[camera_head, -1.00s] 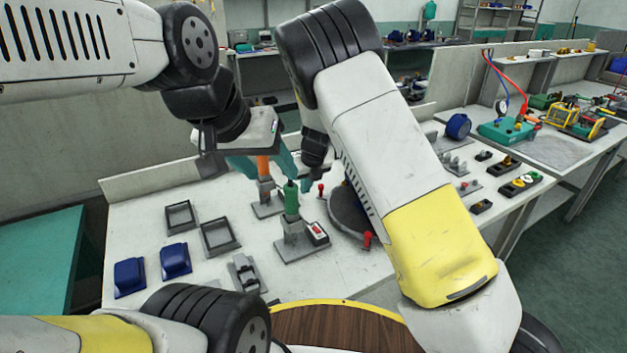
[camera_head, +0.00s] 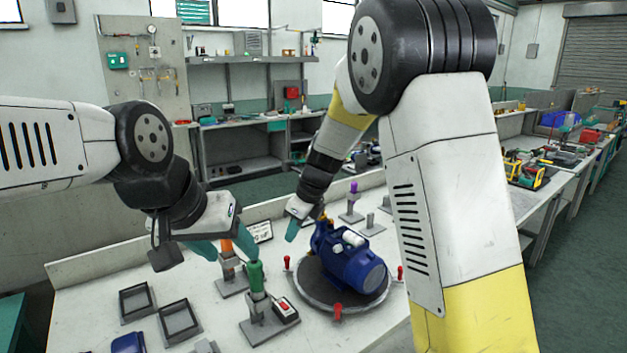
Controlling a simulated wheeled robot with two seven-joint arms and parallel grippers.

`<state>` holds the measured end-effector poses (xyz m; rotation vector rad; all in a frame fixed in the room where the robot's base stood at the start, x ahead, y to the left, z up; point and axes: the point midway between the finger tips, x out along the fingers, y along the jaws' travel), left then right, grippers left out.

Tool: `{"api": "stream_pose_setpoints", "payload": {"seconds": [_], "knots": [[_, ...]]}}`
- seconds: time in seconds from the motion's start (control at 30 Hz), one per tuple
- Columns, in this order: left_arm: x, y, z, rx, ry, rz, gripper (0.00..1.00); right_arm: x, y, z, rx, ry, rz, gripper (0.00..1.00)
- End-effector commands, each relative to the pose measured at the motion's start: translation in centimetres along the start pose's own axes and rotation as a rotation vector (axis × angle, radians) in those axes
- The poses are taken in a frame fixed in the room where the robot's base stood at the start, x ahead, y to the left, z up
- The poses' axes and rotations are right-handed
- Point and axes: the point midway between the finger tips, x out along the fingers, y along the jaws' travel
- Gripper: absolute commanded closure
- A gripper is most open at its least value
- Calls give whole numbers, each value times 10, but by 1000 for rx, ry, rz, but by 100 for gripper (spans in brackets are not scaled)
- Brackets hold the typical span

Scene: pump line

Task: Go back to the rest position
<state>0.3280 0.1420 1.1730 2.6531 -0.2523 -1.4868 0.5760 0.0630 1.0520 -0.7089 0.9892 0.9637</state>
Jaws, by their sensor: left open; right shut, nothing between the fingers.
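My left gripper (camera_head: 230,250) comes in from the left, its teal fingers apart and empty. It hangs over the bench close to the orange-handled tool (camera_head: 228,262) and the green-handled tool (camera_head: 256,276), both upright in grey stands. Whether a finger touches either handle cannot be told. My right gripper (camera_head: 292,232) has its teal fingers together, pointing down, with nothing seen in them. It is left of and behind the blue pump (camera_head: 348,262), and my large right arm crosses the right half of the view.
The pump sits on a dark round turntable (camera_head: 318,290) with red knobs around it. Two empty grey trays (camera_head: 137,301) lie at the left of the bench. A purple-handled tool (camera_head: 353,188) stands at the back. Shelves (camera_head: 255,60) line the far wall.

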Motion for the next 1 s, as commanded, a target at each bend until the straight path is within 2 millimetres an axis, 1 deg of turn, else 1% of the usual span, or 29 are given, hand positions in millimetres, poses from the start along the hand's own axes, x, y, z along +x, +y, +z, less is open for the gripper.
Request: {"api": "stream_pose_setpoints", "payload": {"seconds": [0.03,0.1,0.27,0.3,0.5,0.7,0.8,0.9,1.0], "knots": [[0,0,0,0,0,0,44,-20,1,-10,-76,-25,5,100],[0,0,0,0,0,0,44,-43,5,-22,-204,-48,7,100],[0,0,0,0,0,0,44,-92,18,-52,-510,-91,-14,100],[0,0,0,0,0,0,44,-104,23,-60,-590,-97,-25,100],[0,0,0,0,0,0,44,-157,48,-100,-997,-93,-103,100],[0,0,0,0,0,0,44,-199,78,-143,-1417,-3,-192,100],[0,0,0,0,0,0,44,-214,94,-164,-1622,78,-223,100],[0,0,0,0,0,0,44,-224,109,-184,-1803,170,-236,100],[0,0,0,0,0,0,44,-230,120,-199,-1944,254,-233,100]]}}
